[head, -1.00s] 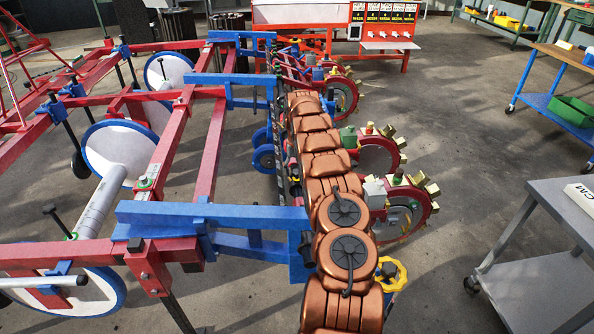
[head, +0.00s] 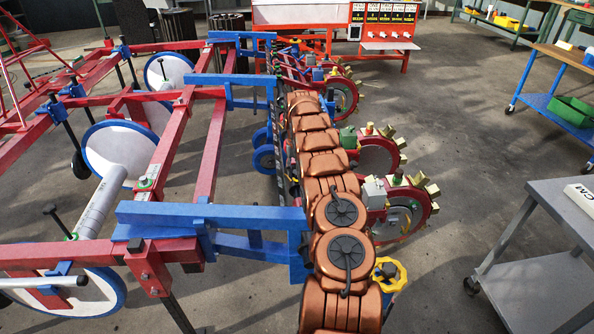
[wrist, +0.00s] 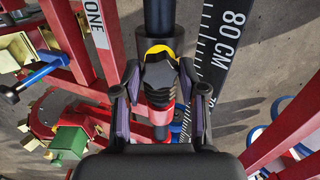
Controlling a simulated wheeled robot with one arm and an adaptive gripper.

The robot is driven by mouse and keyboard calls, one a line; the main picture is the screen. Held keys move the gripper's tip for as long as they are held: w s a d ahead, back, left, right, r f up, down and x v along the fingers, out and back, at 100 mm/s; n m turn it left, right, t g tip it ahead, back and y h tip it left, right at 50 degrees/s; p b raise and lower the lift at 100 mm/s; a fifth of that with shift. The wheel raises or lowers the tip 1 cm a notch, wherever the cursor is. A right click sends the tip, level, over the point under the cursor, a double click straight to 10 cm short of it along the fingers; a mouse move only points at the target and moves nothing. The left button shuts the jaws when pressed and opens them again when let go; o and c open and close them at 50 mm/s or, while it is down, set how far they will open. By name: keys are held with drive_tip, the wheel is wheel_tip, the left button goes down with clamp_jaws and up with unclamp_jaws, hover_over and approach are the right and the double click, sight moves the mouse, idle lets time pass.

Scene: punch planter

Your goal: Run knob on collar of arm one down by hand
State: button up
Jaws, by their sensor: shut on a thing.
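A dark, lobed knob (wrist: 160,76) sits in the middle of the wrist view, with a yellow ring (wrist: 158,48) behind it. My gripper (wrist: 160,88) has one finger on each side of the knob and is shut on it. A dark round post (wrist: 160,15) rises behind the knob. A red part (wrist: 160,113) shows just below the knob, between the fingers. The red arm marked ONE (wrist: 97,22) is at the upper left. The collar is mostly hidden behind the knob and fingers. In the head view my own arm hides the gripper and the knob.
A black scale marked 80 CM (wrist: 225,40) stands close to the right finger. A blue bar with a black end (wrist: 35,78) and a green block (wrist: 70,142) lie left. In the head view a grey cart (head: 545,230) stands right, with open floor beyond it.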

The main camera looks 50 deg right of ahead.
sight(297, 172)
drive_tip(key=shift+d+m+p, duration=0.1)
drive_tip(key=shift+m+p, duration=0.55)
drive_tip(key=shift+m, duration=2.05)
drive_tip(key=o, duration=1.1)
drive_tip(key=shift+r, duration=0.1)
wheel_tip(297, 172, up, 12)
drive_tip(key=shift+f, duration=0.1)
drive_tip(key=shift+f, duration=0.1)
